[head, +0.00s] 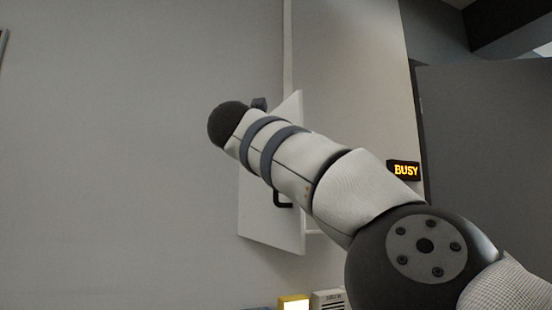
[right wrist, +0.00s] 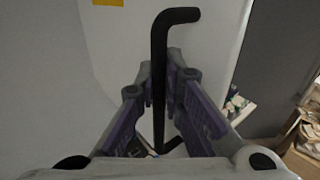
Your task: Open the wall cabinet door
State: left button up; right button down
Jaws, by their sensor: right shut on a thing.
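The wall cabinet door is a pale flat panel, seen in the head view (head: 262,222) below and behind my right arm. It stands at an angle to the wall; how far it is open I cannot tell. Its black bar handle (head: 284,203) shows partly under my forearm. In the right wrist view, the handle (right wrist: 159,45) runs between the fingers of my right gripper (right wrist: 165,80), which is shut on it. The door face (right wrist: 215,45) fills the area behind. My right gripper is hidden in the head view. My left gripper is in neither view.
A lit BUSY sign (head: 404,170) is at the right of the head view. A yellow lit box (head: 293,302) sits at the bottom. In the wrist view, small items (right wrist: 234,103) and brown cartons (right wrist: 304,135) show at the right.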

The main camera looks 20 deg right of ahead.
jog(key=c, duration=2)
grip_release()
jog(key=shift+o, duration=0.2)
jog(key=v, duration=1.2)
